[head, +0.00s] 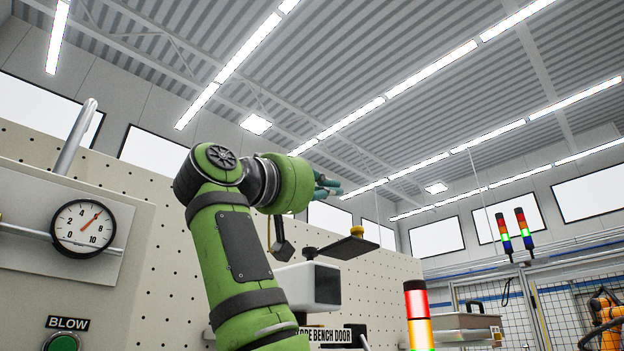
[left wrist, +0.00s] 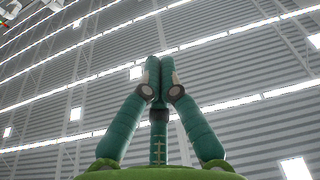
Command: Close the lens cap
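My left gripper (head: 328,186) is at the end of the green arm, high above the bench. Its teal fingers point to the right. In the left wrist view its fingers (left wrist: 159,68) come together at the tips with nothing visible between them, and only the ceiling shows behind. A dark flat flap with a yellow knob (head: 347,248), which looks like the lens cap, sticks out to the right, below the gripper and apart from it. It is beside a white box with a dark front (head: 327,285). The arm partly hides this box. My right gripper is not in view.
A pegboard panel (head: 170,260) stands behind the arm. A gauge (head: 83,228) and a green button marked BLOW (head: 62,343) are at the left. A lit red and orange signal light (head: 418,315) stands right of the box. The air around the gripper looks clear.

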